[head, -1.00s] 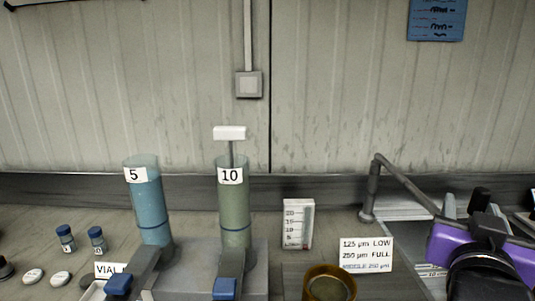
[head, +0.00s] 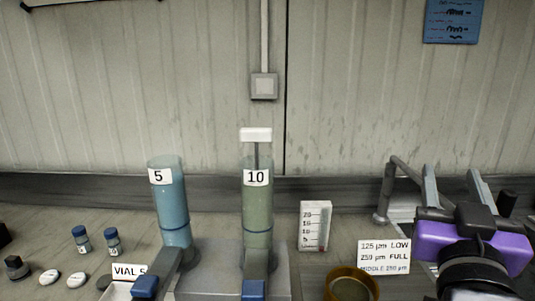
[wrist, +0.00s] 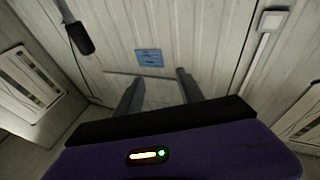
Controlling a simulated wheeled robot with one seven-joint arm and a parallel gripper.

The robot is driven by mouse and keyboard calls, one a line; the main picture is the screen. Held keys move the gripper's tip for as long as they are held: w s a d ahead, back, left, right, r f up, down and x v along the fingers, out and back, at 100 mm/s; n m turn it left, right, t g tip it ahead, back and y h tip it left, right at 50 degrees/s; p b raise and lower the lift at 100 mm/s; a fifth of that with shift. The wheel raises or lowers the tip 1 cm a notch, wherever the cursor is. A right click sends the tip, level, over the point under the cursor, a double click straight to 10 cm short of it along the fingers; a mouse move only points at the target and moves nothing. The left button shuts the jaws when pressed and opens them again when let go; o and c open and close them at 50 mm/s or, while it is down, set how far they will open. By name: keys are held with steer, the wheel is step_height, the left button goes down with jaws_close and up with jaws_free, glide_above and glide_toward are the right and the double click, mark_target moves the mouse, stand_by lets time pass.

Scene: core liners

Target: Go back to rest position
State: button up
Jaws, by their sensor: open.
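My gripper (head: 452,187) shows at the right of the head view, a purple and black body with two grey fingers pointing up and away. The fingers stand apart with nothing between them. In the wrist view my gripper (wrist: 160,92) is open and empty, facing the wall panels. It is over the right part of the bench, to the right of the white text card (head: 384,257) and near the grey tap pipe (head: 383,200).
A blue tube marked 5 (head: 171,210) and a green tube marked 10 (head: 257,215) stand on a grey block. A scale card (head: 314,226), brown round dish (head: 351,287), small vials (head: 81,240) and white caps (head: 49,277) lie on the bench. A blue notice (head: 453,20) hangs on the wall.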

steer(key=s+a+f+n+t+y, duration=0.1)
steer(key=s+a+f+n+y, duration=0.35)
steer(key=f, duration=0.45)
steer(key=s+a+f+n+t+y, duration=0.1)
steer(key=s+a+f+n+y, duration=0.4)
steer(key=f, duration=0.4)
steer(key=s+f+m+g, duration=0.2)
steer(key=s+f, duration=0.6)
steer(key=s, duration=0.4)
steer(key=s+f+m+g, duration=0.3)
steer(key=s+f, duration=0.5)
steer(key=s, duration=0.4)
steer(key=shift+d+f+g, duration=0.2)
steer(key=shift+d+g, duration=0.15)
steer(key=shift+g, duration=0.15)
